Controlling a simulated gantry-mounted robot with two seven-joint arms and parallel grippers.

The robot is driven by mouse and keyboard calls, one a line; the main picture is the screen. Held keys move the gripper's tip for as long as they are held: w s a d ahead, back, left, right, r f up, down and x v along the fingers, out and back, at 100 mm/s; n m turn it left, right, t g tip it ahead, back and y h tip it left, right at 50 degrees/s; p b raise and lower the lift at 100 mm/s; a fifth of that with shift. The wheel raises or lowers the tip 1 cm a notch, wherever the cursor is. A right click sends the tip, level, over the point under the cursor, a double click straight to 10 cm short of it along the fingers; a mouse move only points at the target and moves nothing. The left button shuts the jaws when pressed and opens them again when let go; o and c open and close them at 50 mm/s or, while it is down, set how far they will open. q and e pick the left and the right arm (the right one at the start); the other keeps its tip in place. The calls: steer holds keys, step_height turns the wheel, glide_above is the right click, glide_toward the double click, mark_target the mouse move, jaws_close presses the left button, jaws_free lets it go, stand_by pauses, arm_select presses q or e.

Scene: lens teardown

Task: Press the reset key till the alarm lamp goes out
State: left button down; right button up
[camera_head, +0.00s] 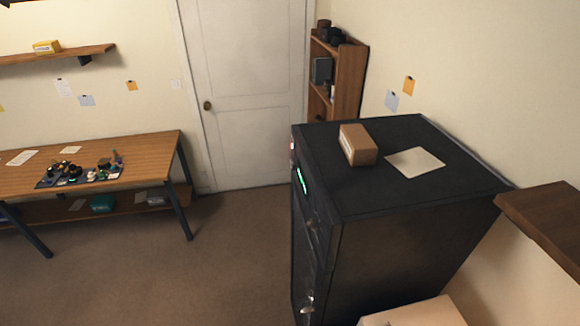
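A tall black cabinet (400,195) stands right of centre, seen from above and its side. On its narrow left-facing front, near the top edge, is a small red and white spot (292,148), which may be the alarm lamp; it is too small to tell. Below it a green lit strip (301,181) glows like a display. Metal handles or knobs (308,302) show lower on that front. The front is seen at a steep slant, so I cannot make out the reset key. Neither of my grippers is in view.
A cardboard box (358,145) and a pale sheet (415,162) lie on the cabinet top. A wooden workbench (150,150) with small parts stands at left. A shelf end (545,215) and a carton (425,314) are at right. Brown floor (220,260) before the cabinet front is clear.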

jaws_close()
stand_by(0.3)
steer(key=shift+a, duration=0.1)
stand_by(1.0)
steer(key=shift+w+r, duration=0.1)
